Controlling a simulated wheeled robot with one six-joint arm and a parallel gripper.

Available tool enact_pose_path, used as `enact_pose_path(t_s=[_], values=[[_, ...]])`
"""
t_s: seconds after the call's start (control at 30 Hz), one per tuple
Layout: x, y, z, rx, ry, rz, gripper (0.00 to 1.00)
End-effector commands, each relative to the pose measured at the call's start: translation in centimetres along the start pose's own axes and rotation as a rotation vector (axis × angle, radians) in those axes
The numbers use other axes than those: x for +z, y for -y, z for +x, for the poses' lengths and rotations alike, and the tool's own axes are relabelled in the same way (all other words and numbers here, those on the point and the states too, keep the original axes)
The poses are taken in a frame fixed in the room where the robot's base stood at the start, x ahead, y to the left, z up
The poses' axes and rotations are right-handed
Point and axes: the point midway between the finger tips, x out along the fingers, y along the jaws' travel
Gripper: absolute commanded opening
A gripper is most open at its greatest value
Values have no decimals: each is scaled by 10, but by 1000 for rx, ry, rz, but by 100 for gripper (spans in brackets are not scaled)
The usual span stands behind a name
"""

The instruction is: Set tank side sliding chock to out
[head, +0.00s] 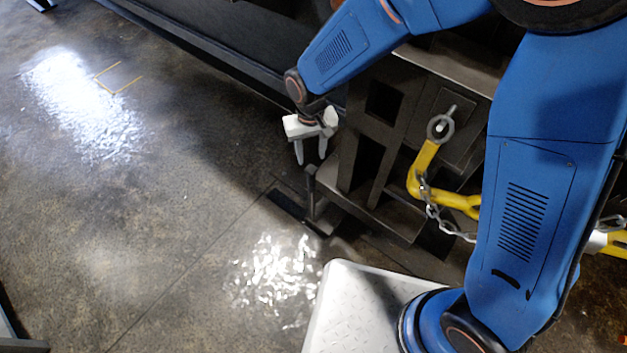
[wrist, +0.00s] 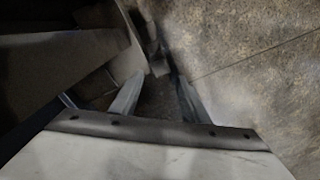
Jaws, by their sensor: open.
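A dark upright post with a rounded top (head: 311,185) stands by the floor at the foot of the dark steel frame; it looks like the chock's handle. A dark slot or plate (head: 287,203) lies in the floor beside it. I cannot tell the chock's position from these frames. My gripper (head: 311,160) is open and empty, fingers pointing down, just above the post's top and apart from it in the head view. In the wrist view my gripper (wrist: 158,84) shows both fingers spread, with a dim narrow part (wrist: 153,48) beyond the tips.
The dark steel frame (head: 362,157) stands close to the right of my gripper. A yellow hook bar (head: 421,172) with a chain (head: 432,207) hangs on it. A long dark wall (head: 230,45) runs behind. The floor (head: 150,210) to the left is clear.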

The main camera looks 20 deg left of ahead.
Motion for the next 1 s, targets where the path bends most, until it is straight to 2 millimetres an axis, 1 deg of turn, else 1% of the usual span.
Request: enact_pose_path(t_s=[0.2,0.7,0.83,1.0], values=[[2,-1,39,1,5,1,42],[2,0,123,1,4,2,42],[1,0,139,0,3,2,42],[1,0,152,0,2,2,42]])
